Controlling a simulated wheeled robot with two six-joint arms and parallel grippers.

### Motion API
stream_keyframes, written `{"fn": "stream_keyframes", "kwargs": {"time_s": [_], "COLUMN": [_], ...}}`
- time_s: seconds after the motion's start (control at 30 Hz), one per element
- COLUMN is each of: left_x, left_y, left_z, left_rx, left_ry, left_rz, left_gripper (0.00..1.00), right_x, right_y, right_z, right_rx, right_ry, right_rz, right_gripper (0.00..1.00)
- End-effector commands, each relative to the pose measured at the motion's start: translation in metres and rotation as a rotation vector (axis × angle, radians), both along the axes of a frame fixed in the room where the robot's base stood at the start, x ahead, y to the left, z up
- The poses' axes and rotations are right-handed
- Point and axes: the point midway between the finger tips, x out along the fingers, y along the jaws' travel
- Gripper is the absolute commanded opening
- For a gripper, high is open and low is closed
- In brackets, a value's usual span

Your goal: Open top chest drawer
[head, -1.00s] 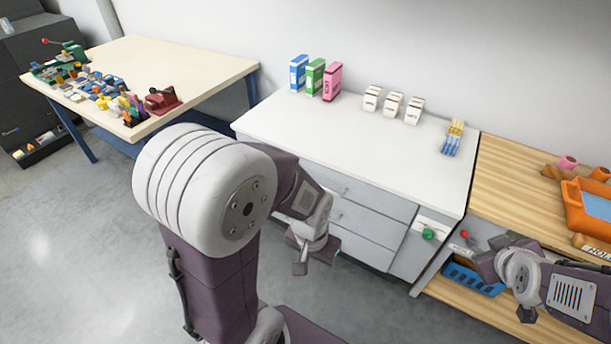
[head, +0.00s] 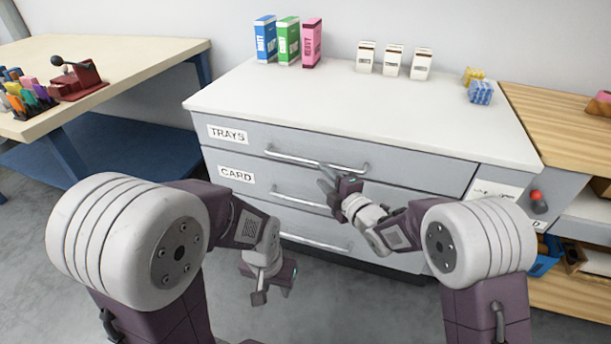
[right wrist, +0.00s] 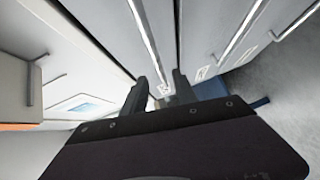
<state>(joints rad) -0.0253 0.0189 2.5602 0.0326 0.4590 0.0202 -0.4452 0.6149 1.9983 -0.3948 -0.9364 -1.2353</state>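The white-topped grey chest stands in front of me in the head view. Its top drawer (head: 235,146), labelled TRAYS, looks closed, with a long silver bar handle (head: 290,157). My right gripper (head: 326,178) is at the right part of this handle. In the right wrist view its two dark fingers (right wrist: 161,90) are apart, and a bar handle (right wrist: 148,42) runs down toward the gap between them. I cannot tell whether the fingers touch it. My left gripper (head: 272,288) hangs low in front of the lower drawers, apart from the chest, fingers apart and empty.
Below is the drawer labelled CARD (head: 237,175), and another under it. Boxes (head: 288,41) and white cartons (head: 393,60) stand at the back of the chest top. A workbench (head: 110,65) is on the left, a wooden bench (head: 560,125) on the right.

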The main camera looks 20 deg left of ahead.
Motion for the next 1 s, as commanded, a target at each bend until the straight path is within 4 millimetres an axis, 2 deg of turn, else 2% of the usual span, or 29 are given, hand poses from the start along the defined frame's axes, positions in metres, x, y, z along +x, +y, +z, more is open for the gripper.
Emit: {"fn": "stream_keyframes", "kwargs": {"time_s": [0.17,0.4,0.6,0.93,0.97,1.0], "left_x": [0.0,0.0,0.0,0.0,0.0,0.0], "left_y": [0.0,0.0,0.0,0.0,0.0,0.0], "left_z": [-0.002,-0.017,-0.022,-0.023,-0.023,-0.023], "left_rx": [0.0,0.0,0.0,0.0,0.0,0.0], "left_ry": [-0.001,0.0,0.0,0.0,0.0,0.0], "left_rz": [0.0,0.0,0.0,0.0,0.0,0.0], "left_gripper": [0.36,0.36,0.36,0.36,0.36,0.36], "right_x": [0.007,0.042,0.061,0.065,0.065,0.065], "right_y": [0.007,0.04,0.058,0.061,0.061,0.061], "right_z": [-0.001,-0.009,-0.011,-0.01,-0.01,-0.01], "right_rx": [0.001,0.001,0.0,0.0,0.0,0.0], "right_ry": [-0.001,-0.001,0.0,0.002,0.002,0.002], "right_rz": [0.001,0.0,-0.001,-0.002,-0.002,-0.002], "right_gripper": [0.34,0.34,0.34,0.34,0.31,0.2]}}
